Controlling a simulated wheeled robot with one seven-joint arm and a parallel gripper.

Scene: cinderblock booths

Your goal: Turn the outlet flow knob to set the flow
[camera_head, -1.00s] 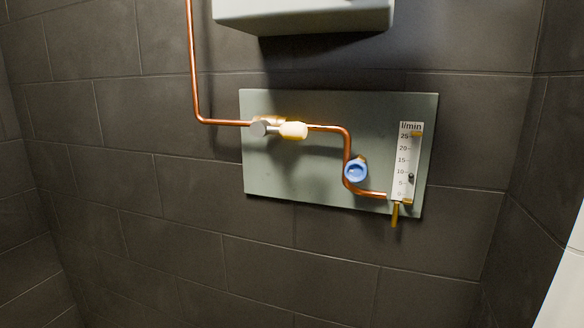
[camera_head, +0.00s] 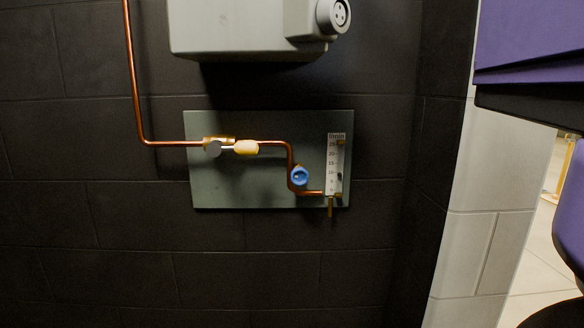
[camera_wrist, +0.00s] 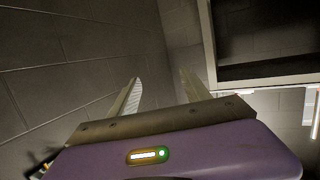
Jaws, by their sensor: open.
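The blue outlet flow knob (camera_head: 299,176) sits on the copper pipe on a grey-green panel (camera_head: 230,185) on the dark block wall. Right of it stands the white flow gauge (camera_head: 334,165), marked l/min; its float is too small to read. Left on the pipe is a valve with a cream lever handle (camera_head: 246,147), lying sideways along the pipe. My gripper (camera_wrist: 160,92) shows in the wrist view with its two fingers apart and nothing between them. It faces bare block walls there, and the knob is not in that view.
A grey box (camera_head: 240,25) with a round dial (camera_head: 333,14) hangs above the panel. A copper pipe (camera_head: 133,80) runs up at the left. A pale wall end (camera_head: 480,220) stands at the right.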

